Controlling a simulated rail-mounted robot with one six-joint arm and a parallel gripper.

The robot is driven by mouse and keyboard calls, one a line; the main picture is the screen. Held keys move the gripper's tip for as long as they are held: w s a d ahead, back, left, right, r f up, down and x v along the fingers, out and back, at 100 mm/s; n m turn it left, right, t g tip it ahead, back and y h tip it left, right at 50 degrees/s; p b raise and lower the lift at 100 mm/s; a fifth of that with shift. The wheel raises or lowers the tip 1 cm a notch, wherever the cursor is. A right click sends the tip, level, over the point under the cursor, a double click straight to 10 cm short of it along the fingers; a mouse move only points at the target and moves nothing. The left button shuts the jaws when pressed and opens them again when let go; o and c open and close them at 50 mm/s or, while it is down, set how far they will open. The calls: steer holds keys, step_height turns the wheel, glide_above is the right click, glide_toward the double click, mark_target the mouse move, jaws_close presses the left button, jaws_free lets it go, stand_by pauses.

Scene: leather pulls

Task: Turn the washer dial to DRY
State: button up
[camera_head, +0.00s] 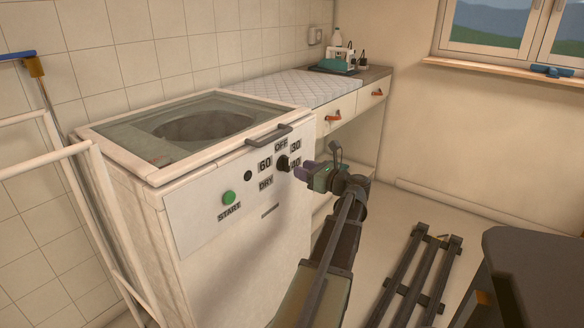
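The washer (240,240) is a white top-loader with a glass-topped lid, standing left of centre. Its black dial (283,163) sits on the upper right of the front panel. Around the dial are the labels OFF (281,146) above, 30 (295,145) upper right, 60 (265,164) left and DRY (266,182) lower left. Another label at the right is partly covered. Which label the dial points to is too small to tell. My gripper (302,172) is just right of the dial, close to the panel. Whether it touches the dial, and its finger opening, cannot be made out.
A green START button (229,198) and a small black knob (248,175) are on the same panel. A lid handle (269,135) juts out above the dial. A counter (345,100) with drawers adjoins at the right. A white rail frame (95,160) stands left.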

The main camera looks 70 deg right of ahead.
mark_target(288, 167)
steer(key=x, duration=0.5)
steer(key=shift+d, duration=0.1)
jaws_close()
steer(key=shift+n, duration=0.3)
steer(key=n, duration=1.1)
steer(key=shift+w+a+f+n, duration=0.1)
steer(key=shift+a+f+n, duration=0.05)
steer(key=shift+a+n, duration=0.15)
steer(key=n, duration=0.5)
steer(key=shift+f, duration=0.15)
steer(key=n, duration=0.6)
steer(key=shift+f+b, duration=0.1)
steer(key=shift+b, duration=0.3)
steer(key=shift+n, duration=0.4)
